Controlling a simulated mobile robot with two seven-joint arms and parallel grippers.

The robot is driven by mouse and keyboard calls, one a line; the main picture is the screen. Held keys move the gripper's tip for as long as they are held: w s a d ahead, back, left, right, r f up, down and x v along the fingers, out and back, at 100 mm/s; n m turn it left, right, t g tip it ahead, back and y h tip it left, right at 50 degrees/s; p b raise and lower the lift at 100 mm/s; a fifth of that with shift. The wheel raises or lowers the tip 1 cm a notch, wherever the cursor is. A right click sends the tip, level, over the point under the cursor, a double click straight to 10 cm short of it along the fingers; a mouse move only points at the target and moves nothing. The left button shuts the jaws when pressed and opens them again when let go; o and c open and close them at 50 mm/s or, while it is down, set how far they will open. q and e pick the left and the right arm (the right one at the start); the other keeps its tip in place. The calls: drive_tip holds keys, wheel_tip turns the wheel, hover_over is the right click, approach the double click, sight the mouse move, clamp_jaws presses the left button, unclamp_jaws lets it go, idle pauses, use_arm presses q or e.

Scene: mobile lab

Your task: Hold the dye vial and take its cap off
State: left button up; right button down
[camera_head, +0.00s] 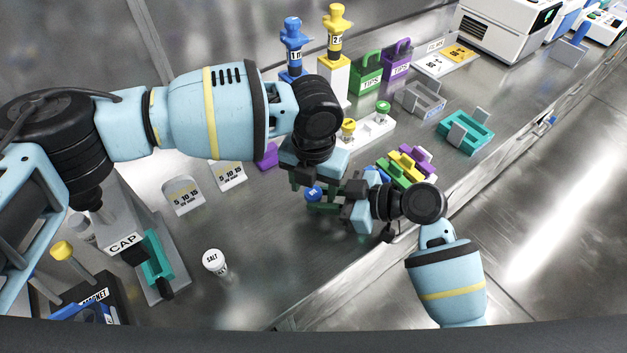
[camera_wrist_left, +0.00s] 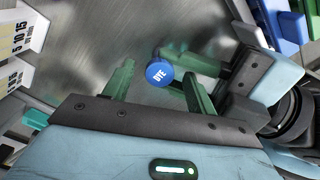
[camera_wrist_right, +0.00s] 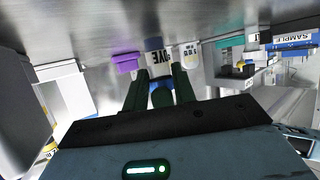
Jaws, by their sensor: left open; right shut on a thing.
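The dye vial shows its blue cap (camera_head: 313,193) in the head view, among the gripper fingers. In the left wrist view the round cap marked DYE (camera_wrist_left: 159,75) faces the camera. My left gripper (camera_wrist_left: 159,69) is above it, open, with one green finger on either side of the cap and gaps visible. My right gripper (camera_head: 322,201) comes in from the right and is shut on the vial. In the right wrist view the vial's DYE label (camera_wrist_right: 157,57) appears upside down beyond the finger ends. Most of the vial's body is hidden in the head view.
A white SALT jar (camera_head: 215,262) stands on the bench to the left. Colored blocks (camera_head: 407,167) lie close to the right gripper. A white rack (camera_head: 372,132) with capped vials stands behind. The bench between the SALT jar and grippers is clear.

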sight(314, 192)
use_arm(q)
drive_tip(key=shift+c, duration=0.4)
drive_tip(key=c, duration=0.9)
drive_tip(key=o, duration=0.9)
drive_tip(key=shift+r, duration=2.3)
use_arm(e)
drive_tip(key=c, duration=1.1)
unclamp_jaws()
drive_tip(key=shift+o, duration=0.2)
